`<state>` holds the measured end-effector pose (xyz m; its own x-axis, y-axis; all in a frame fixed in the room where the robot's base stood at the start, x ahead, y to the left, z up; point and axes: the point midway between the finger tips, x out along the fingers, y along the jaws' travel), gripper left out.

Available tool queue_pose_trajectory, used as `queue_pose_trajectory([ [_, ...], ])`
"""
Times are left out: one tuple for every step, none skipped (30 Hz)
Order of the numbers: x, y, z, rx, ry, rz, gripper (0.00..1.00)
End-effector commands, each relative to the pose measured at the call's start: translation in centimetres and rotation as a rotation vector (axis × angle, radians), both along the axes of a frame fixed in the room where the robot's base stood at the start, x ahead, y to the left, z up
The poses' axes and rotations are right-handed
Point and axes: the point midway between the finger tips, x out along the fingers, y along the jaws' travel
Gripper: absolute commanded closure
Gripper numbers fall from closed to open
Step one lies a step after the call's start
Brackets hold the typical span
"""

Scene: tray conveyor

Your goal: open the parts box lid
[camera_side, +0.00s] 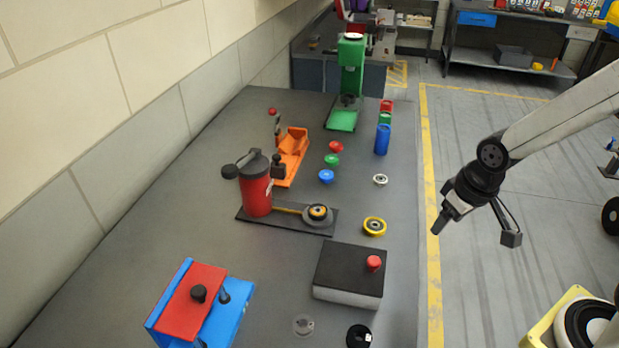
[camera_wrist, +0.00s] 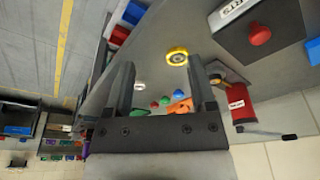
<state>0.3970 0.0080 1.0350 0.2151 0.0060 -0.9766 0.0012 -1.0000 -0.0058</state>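The parts box (camera_side: 344,288) is a light box with a flat black lid (camera_side: 345,263) and a red knob (camera_side: 373,263) near one side. It stands at the table's right front, and its lid lies shut. In the wrist view the lid (camera_wrist: 285,20), the red knob (camera_wrist: 259,34) and a white label, partly cut off, show at the upper right. My gripper (camera_side: 438,228) hangs off the table's right edge, above and right of the box, apart from it. In the wrist view my gripper (camera_wrist: 158,66) has its two fingers spread, with nothing between them.
A blue box with a red top (camera_side: 192,302) stands at front left. A red cylinder press (camera_side: 257,188) is behind the parts box. A yellow ring (camera_side: 374,227) lies between it and several small coloured pieces.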

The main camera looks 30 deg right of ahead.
Motion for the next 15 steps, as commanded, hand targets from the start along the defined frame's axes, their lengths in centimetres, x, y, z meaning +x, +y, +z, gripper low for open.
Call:
queue_pose_trajectory([
  [0.4,0.6,0.1,0.003,0.010,0.005,0.27],
  [0.7,1.1,0.1,0.006,0.018,0.006,0.27],
  [1.0,1.7,0.2,0.009,0.030,0.007,0.27],
  [1.3,2.3,0.3,0.010,0.039,0.009,0.27],
  [1.6,2.9,0.4,0.012,0.051,0.009,0.27],
  [2.0,3.8,0.5,0.015,0.066,0.010,0.27],
  [2.3,4.5,0.5,0.016,0.079,0.011,0.27],
  [2.6,5.3,0.6,0.017,0.092,0.011,0.27],
  [2.9,6.4,0.8,0.017,0.109,0.012,0.27],
  [3.2,7.1,0.8,0.016,0.122,0.011,0.27],
  [3.4,7.9,0.9,0.015,0.134,0.011,0.27],
  [3.6,8.9,1.0,0.013,0.150,0.011,0.27],
  [3.7,9.7,1.1,0.011,0.161,0.010,0.27],
  [3.8,10.3,1.2,0.008,0.171,0.009,0.27],
  [3.9,11.1,1.3,0.005,0.183,0.008,0.27],
])
